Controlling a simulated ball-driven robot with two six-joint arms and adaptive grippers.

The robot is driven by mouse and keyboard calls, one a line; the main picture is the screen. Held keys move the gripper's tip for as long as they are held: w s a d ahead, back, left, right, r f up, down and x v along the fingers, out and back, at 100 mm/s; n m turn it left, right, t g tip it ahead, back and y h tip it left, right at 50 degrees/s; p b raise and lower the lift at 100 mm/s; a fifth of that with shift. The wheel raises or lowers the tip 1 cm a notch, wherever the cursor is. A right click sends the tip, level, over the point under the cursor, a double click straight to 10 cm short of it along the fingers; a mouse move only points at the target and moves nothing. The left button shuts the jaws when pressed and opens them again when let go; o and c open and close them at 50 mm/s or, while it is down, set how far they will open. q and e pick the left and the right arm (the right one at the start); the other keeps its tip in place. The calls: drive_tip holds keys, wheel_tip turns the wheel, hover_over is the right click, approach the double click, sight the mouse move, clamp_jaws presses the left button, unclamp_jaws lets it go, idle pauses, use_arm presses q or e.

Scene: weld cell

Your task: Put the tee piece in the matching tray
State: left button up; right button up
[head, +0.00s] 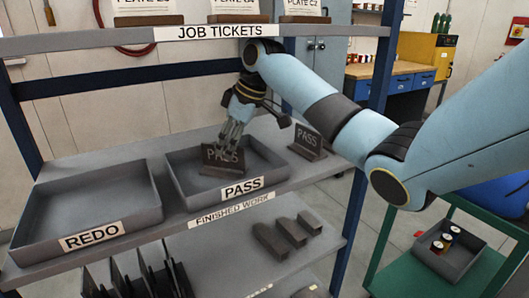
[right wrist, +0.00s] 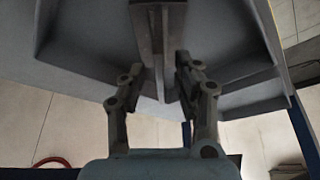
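A dark tee piece marked PASS (head: 222,160) is upright inside the grey tray labelled PASS (head: 187,196), near its middle. It appears to rest on the tray floor. My right gripper (head: 228,140) is just above it, pointing down. In the right wrist view the fingers of my right gripper (right wrist: 158,85) stand on either side of the tee piece's upright plate (right wrist: 158,45), with gaps visible, so it looks open. A second dark tee piece marked PASS (head: 307,140) stands on the shelf right of the tray. My left gripper is not in view.
A grey tray labelled REDO (head: 140,195) sits left of the PASS tray and looks empty. The JOB TICKETS shelf (head: 110,40) runs above, close to my right arm. Dark bars (head: 285,235) lie on the shelf below. A green cart (head: 410,275) stands at right.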

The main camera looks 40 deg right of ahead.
drive_tip(key=s+d, duration=0.2)
drive_tip(key=s, duration=0.1)
drive_tip(key=s+d, duration=0.2)
drive_tip(key=s, duration=0.1)
drive_tip(key=s+d, duration=0.2)
drive_tip(key=s, duration=0.1)
drive_tip(key=shift+s+f, duration=0.25)
drive_tip(key=shift+s, duration=0.15)
